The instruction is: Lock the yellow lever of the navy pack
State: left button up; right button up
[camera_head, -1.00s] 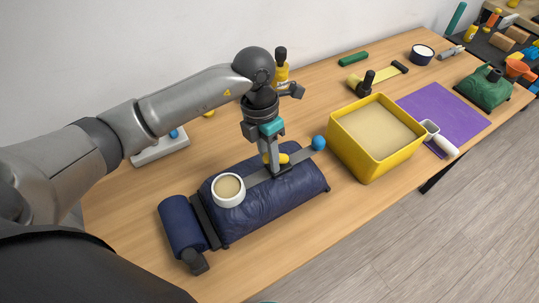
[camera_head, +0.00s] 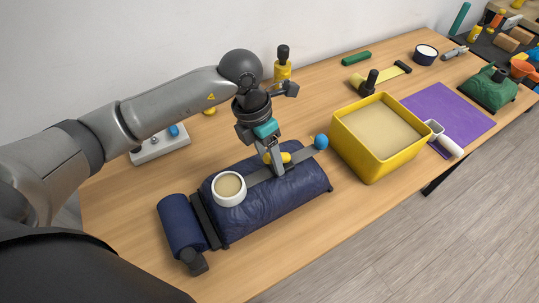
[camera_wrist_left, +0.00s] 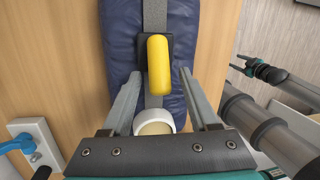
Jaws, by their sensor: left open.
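The navy pack (camera_head: 290,197) lies on the table with a grey strap along its top. The yellow lever (camera_head: 284,157) sits on a dark mount on that strap; in the left wrist view the lever (camera_wrist_left: 159,65) lies lengthwise along the strap. My left gripper (camera_head: 274,168) is open and empty, tilted over the pack close to the lever. In the left wrist view its fingers (camera_wrist_left: 160,78) are on either side of the lever's near end, apart from it. My right gripper (camera_wrist_left: 243,65) shows small at the right of that view, its finger gap unclear.
A white cup (camera_head: 229,189) with tan contents stands on the pack, close to my left gripper. A blue ball (camera_head: 321,142) is at the strap's far end. A yellow bin (camera_head: 372,153) stands to the right. A grey switch box (camera_head: 160,144) is behind, left.

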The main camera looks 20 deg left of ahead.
pick_arm(q)
jog(key=v, duration=1.5)
jog(key=shift+r, duration=0.15)
jog(key=d+f+m+y+p, duration=0.2)
jog(key=d+m+y+p, duration=0.2)
jog(key=d+y+p, duration=0.8)
jog(key=a+f+h, duration=0.1)
jog(key=a+f, duration=0.1)
jog(key=f, duration=0.2)
jog(key=a+f+h, duration=0.1)
jog(key=a+f, duration=0.2)
jog(key=f, duration=0.1)
jog(key=a+f+h, duration=0.1)
jog(key=a+f, duration=0.2)
jog(key=shift+f, duration=0.4)
jog(key=shift+w+a+f, duration=0.1)
jog(key=shift+a+f, duration=0.2)
jog(key=shift+f, duration=0.25)
